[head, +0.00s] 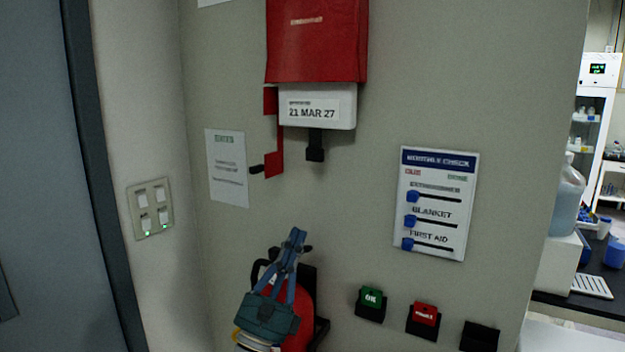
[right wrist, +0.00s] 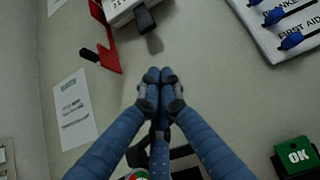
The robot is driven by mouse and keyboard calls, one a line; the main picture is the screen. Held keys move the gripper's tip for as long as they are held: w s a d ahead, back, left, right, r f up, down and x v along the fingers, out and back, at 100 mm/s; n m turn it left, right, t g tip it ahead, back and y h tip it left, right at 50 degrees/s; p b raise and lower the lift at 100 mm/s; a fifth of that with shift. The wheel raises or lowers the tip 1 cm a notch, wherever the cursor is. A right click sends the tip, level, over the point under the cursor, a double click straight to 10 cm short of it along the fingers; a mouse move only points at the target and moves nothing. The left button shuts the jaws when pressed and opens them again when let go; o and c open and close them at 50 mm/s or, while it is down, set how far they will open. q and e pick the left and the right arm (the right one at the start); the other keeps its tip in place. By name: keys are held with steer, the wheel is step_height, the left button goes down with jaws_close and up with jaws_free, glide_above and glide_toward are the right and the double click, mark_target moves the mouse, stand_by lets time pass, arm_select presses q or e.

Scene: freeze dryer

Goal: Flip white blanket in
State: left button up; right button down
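A white block (head: 317,112), taken as the white blanket pack, sticks out under a red wall cover (head: 316,40). It has a "21 MAR 27" label and a black tab (head: 315,146) hanging below; its lower end also shows in the right wrist view (right wrist: 122,8). A red bracket (head: 274,150) with a black knob (head: 257,169) is beside it on the left. My right gripper (head: 296,238) is below the block and tab, apart from them, pointing up. Its blue fingers meet at the tips in the right wrist view (right wrist: 160,76), with nothing seen between them. My left gripper is not in view.
A red extinguisher (head: 301,310) is partly hidden behind my right gripper. A monthly check board (head: 437,203) with blue sliders hangs to the right. Green (head: 371,302) and red (head: 425,316) blocks are below it. A paper notice (head: 228,168) is on the left.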

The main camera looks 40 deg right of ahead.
mark_target(313, 127)
steer(key=shift+r, duration=0.1)
steer(key=a+r+p+x, duration=0.1)
steer(key=r+p+x, duration=0.1)
steer(key=p+x, duration=0.6)
steer(key=x, duration=0.4)
steer(key=shift+s+a+r, duration=0.2)
steer(key=shift+s, duration=0.05)
step_height(313, 127, up, 11)
steer(key=shift+f, duration=0.1)
stand_by(0.4)
